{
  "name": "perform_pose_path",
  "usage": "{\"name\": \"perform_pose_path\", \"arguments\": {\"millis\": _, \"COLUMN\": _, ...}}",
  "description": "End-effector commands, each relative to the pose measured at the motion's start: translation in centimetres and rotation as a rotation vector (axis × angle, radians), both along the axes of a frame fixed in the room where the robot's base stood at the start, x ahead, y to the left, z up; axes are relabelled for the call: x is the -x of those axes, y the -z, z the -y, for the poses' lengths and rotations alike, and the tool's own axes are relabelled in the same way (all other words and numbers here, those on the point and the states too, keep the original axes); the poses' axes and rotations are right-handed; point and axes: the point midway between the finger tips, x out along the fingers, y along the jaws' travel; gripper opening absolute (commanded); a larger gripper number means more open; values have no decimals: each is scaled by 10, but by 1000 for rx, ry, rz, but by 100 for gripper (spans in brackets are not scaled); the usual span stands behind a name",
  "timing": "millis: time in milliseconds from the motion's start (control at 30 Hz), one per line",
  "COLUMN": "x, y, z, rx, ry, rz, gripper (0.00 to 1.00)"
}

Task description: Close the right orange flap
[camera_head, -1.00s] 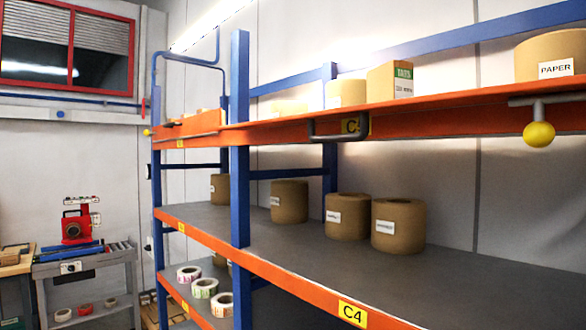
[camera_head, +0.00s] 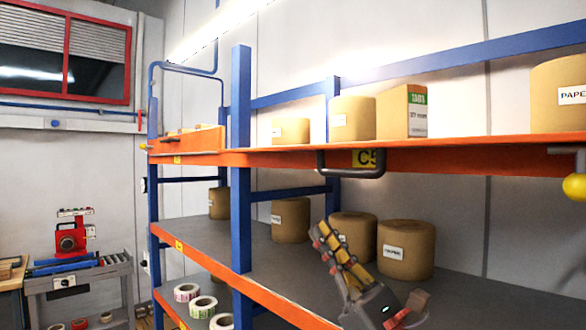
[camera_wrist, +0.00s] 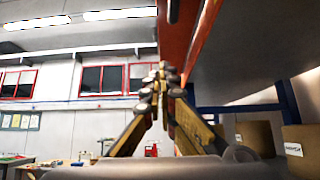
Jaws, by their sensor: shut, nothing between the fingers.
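The right orange flap (camera_head: 460,156) is the long orange panel along the front of the upper shelf, with a dark grey handle (camera_head: 350,163) and a C5 label. Its exact tilt is hard to tell. My gripper (camera_head: 320,230) is in the head view below the handle, in front of the middle shelf, fingers pointing up and left, apart from the flap. In the wrist view my gripper (camera_wrist: 164,75) has its fingertips together, with nothing between them. The orange panel (camera_wrist: 206,28) rises above and right of the fingertips there, beside a dark bar.
The left orange flap (camera_head: 185,145) stands at the shelf's left end. A blue upright (camera_head: 241,190) stands left of my gripper. Brown rolls (camera_head: 405,250) stand behind it on the middle shelf. A yellow ball knob (camera_head: 575,187) is at the far right.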

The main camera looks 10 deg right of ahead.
Motion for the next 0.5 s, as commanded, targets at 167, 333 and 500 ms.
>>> {"name": "perform_pose_path", "arguments": {"millis": 167, "x": -1, "y": -8, "z": -6, "rx": 22, "ry": 7, "rz": 36, "gripper": 0}}
{"name": "perform_pose_path", "arguments": {"millis": 333, "x": -16, "y": -26, "z": -18, "rx": 22, "ry": 4, "rz": 34, "gripper": 0}}
{"name": "perform_pose_path", "arguments": {"millis": 500, "x": -35, "y": -50, "z": -33, "rx": 20, "ry": 4, "rz": 33, "gripper": 0}}
